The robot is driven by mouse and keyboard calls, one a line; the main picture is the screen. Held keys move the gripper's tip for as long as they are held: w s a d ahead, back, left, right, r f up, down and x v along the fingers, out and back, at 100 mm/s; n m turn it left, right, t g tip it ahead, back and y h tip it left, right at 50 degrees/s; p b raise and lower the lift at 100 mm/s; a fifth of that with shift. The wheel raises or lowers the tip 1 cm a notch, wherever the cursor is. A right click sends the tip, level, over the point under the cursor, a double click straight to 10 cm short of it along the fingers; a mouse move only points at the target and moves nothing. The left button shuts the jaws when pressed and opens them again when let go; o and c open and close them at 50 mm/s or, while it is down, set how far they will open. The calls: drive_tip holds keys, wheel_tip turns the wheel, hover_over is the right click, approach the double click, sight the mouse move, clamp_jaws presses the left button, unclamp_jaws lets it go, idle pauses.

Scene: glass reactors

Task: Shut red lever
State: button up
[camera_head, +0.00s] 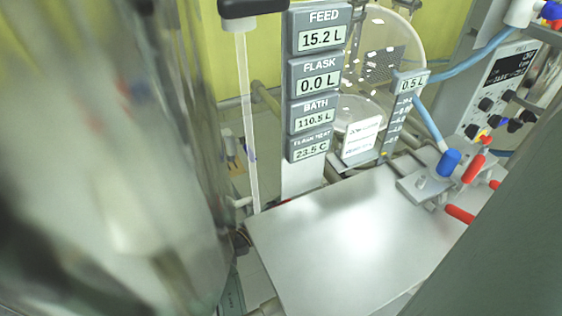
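Several red handles show at the right of the head view. One red handle (473,168) is tilted beside a blue handle (449,163) on a pale valve block. Another red handle (459,214) lies lower, pointing left over the edge of a metal surface, partly cut off by a dark grey shape. A small red tip (494,185) shows between them and the grey shape. I cannot tell which of these is the task's lever, or whether it is open or shut. My gripper is not in view.
A bare metal plate (350,245) fills the lower middle. A stack of displays (315,85) reads FEED 15.2 L, FLASK 0.0 L, BATH 110.5 L. Behind is a round glass vessel (395,40). A control box (500,85) stands right. Blurred glassy shapes block the left; a grey shape blocks the lower right.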

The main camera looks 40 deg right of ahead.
clamp_jaws()
idle(0.3)
drive_tip(key=shift+s+d+f+m+y+b, duration=0.1)
drive_tip(key=shift+f+m+y+b, duration=0.15)
drive_tip(key=shift+f+y+b, duration=0.45)
drive_tip(key=shift+d+f+m+y+b, duration=0.15)
drive_tip(key=shift+f+m+y+b, duration=0.15)
drive_tip(key=shift+f+y+b, duration=0.4)
drive_tip(key=shift+s+d+f+m+y+b, duration=0.1)
drive_tip(key=shift+f+m+y+b, duration=0.25)
drive_tip(key=shift+y+b, duration=0.55)
drive_tip(key=shift+f, duration=0.15)
drive_tip(key=o, duration=0.7)
unclamp_jaws()
drive_tip(key=shift+w+a, duration=0.1)
